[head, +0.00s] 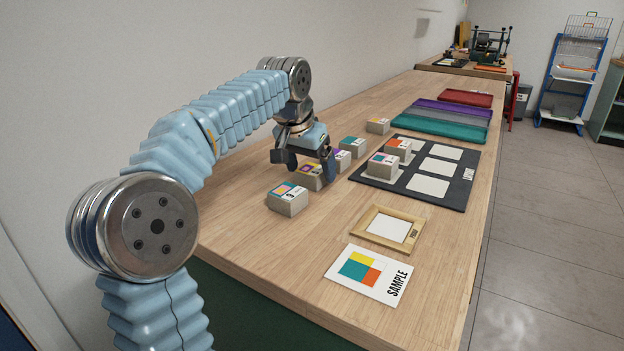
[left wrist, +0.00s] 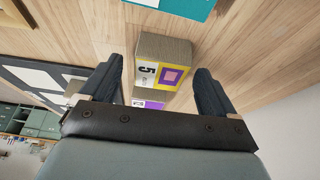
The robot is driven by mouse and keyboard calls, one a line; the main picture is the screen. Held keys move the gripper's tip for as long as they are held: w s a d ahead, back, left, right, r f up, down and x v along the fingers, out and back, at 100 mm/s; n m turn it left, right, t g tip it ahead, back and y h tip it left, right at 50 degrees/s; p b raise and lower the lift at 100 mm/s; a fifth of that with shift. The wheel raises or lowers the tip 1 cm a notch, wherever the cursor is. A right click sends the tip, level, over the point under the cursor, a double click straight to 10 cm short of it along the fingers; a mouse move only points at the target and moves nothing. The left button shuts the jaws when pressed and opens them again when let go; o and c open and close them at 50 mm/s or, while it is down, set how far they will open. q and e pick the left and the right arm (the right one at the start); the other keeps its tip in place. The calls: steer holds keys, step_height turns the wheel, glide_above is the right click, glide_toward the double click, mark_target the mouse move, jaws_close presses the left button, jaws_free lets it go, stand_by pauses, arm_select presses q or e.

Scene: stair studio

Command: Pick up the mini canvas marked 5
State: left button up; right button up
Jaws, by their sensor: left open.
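The mini canvas marked 5 (left wrist: 160,68) is a pale block whose top has a yellow field, a purple-and-pink square and a white strip with the 5. In the head view the same block (head: 311,178) lies on the bench, partly hidden by my left gripper (head: 306,166). That gripper is open and points down over it. In the left wrist view the canvas shows ahead, between the spread fingers of the left gripper (left wrist: 158,85), with gaps on both sides. I cannot tell the height of the fingertips exactly. My right gripper is not in view.
A nearer mini canvas (head: 288,204) and a purple one (head: 343,160) stand close on either side along the row. To the right are a dark layout board (head: 452,190) with canvases, a wooden frame (head: 372,237) and a sample card (head: 352,288). Bare bench lies between.

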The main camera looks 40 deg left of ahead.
arm_select(q)
steer(key=shift+w+f, duration=0.15)
steer(key=shift+f, duration=0.25)
steer(key=shift+c, duration=0.4)
steer(key=c, duration=1)
steer(key=shift+o, duration=0.2)
